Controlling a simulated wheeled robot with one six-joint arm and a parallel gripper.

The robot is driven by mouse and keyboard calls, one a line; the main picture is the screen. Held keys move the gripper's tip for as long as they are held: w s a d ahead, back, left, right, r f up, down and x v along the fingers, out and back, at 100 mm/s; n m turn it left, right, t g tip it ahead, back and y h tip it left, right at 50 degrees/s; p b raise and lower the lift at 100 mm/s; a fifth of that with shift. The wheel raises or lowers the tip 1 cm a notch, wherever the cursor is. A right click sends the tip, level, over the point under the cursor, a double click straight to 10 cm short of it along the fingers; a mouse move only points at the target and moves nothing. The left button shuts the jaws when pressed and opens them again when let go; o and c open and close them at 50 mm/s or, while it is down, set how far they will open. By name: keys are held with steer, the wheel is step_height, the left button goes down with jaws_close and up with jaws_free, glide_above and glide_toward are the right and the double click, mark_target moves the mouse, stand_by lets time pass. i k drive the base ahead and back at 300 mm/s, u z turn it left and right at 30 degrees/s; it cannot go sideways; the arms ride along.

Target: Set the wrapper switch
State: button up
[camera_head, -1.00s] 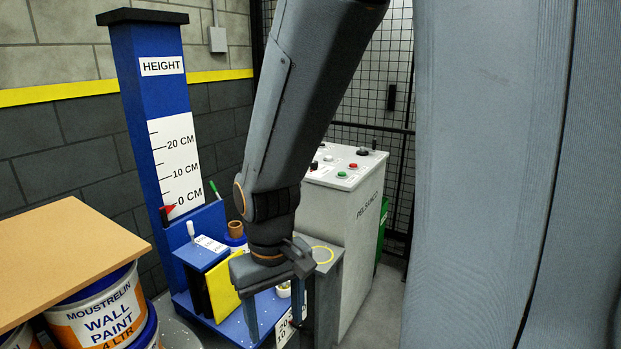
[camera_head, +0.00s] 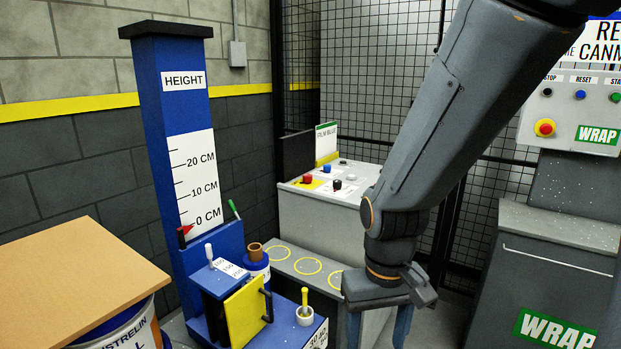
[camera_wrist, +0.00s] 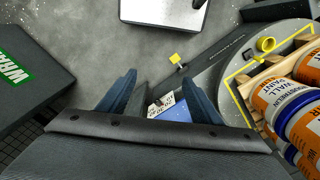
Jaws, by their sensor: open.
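Which control is the wrapper switch is not plain. A grey WRAP panel (camera_head: 573,113) at the upper right carries a yellow-and-red stop button (camera_head: 545,127), with small black, blue and green buttons above it. On the blue height station (camera_head: 172,100) at the left, a white-tipped lever (camera_head: 209,252) rises by a white number plate (camera_head: 231,268). My gripper (camera_head: 378,325) points down, open and empty, right of this station and in front of the grey bench.
A grey console (camera_head: 330,215) with knobs stands behind the bench, and a WRAP cabinet (camera_head: 555,270) at the right. A brown board (camera_head: 70,270) is at the lower left. The wrist view shows paint pails (camera_wrist: 285,100) on a pallet by a round turntable (camera_wrist: 215,85).

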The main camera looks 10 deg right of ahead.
mark_target(308, 179)
steer(key=z, duration=0.95)
steer(key=k, duration=1.25)
steer(key=z, duration=0.95)
steer(key=i, duration=2.3)
steer(key=u, duration=1.55)
steer(key=i, duration=0.85)
steer(key=u, duration=0.95)
